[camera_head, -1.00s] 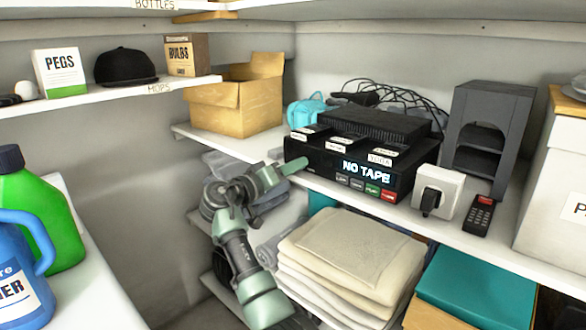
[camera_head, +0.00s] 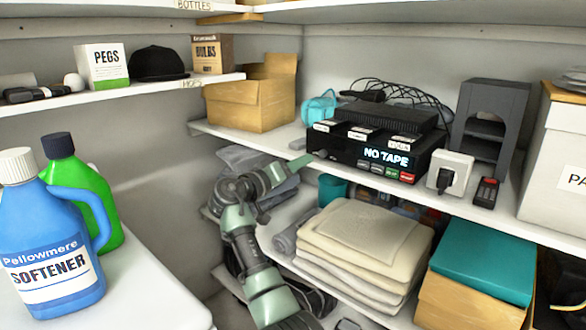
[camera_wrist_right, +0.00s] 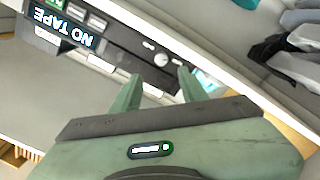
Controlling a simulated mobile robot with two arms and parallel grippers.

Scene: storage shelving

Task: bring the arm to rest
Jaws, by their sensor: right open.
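My right arm comes up from the bottom middle of the head view. Its green gripper (camera_head: 298,164) is by the left front corner of the black tape device (camera_head: 355,150), which reads "NO TAPE". In the right wrist view the two green fingers of the gripper (camera_wrist_right: 160,84) are apart with nothing between them. The device (camera_wrist_right: 118,52) lies beyond the fingertips there. I cannot tell whether a finger touches the shelf edge. My left gripper is not in view.
A white plug box (camera_head: 449,172) and a remote (camera_head: 486,193) sit right of the device. A cardboard box (camera_head: 250,103) stands to its left. Folded towels (camera_head: 365,240) lie below. A blue softener bottle (camera_head: 50,250) and a green bottle (camera_head: 95,190) stand at left.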

